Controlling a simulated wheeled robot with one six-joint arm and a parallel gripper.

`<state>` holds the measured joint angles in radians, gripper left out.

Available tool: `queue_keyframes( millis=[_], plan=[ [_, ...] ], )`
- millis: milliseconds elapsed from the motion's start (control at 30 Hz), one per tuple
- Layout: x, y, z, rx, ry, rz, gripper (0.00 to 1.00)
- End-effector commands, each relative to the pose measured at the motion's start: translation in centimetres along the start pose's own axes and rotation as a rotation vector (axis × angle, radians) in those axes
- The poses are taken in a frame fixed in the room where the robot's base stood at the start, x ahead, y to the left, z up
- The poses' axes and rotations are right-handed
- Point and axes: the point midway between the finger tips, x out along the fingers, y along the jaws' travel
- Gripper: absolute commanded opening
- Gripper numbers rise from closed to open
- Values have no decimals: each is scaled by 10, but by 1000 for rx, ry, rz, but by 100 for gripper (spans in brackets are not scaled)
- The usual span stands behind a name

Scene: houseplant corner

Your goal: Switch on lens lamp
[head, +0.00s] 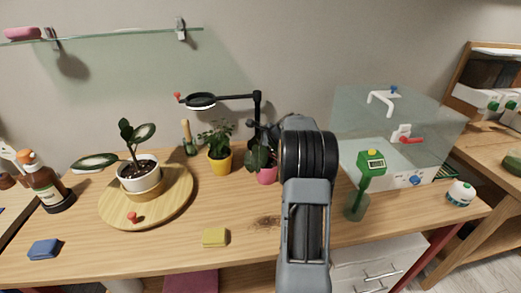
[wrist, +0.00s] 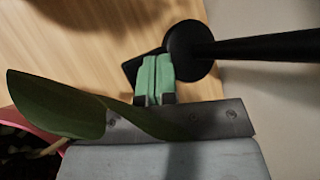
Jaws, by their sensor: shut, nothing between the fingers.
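The lens lamp (head: 202,101) stands behind the plants in the head view. It has a dark ring with a lens, a black arm reaching left from a black post, and a small red tip at the ring's left. No glow shows on the ring. In the wrist view, a black post with a round foot (wrist: 190,50) and a dark square piece lie close by my gripper (wrist: 155,72). Its green-padded fingers are shut with nothing between them. The fingertips overlap the dark piece in this view; I cannot tell whether they touch it. My arm hides the gripper in the head view.
A pink pot (head: 267,175) with a leafy plant stands by my arm; its leaf (wrist: 55,103) crosses near my gripper. A yellow pot (head: 220,164) is to the left. The front table middle is mostly clear.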

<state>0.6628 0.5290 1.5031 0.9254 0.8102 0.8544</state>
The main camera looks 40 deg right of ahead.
Motion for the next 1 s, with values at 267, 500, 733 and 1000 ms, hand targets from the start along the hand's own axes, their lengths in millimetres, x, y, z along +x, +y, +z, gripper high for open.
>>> queue_keyframes(
  millis=[267, 500, 733, 1000],
  plan=[
    [-4, -3, 3, 0, 0, 0, 0],
    [-6, -4, 4, -1, 0, -1, 0],
    [-19, -14, 13, -1, 0, -1, 0],
    [-39, -28, 28, -2, 0, -1, 0]
  ],
)
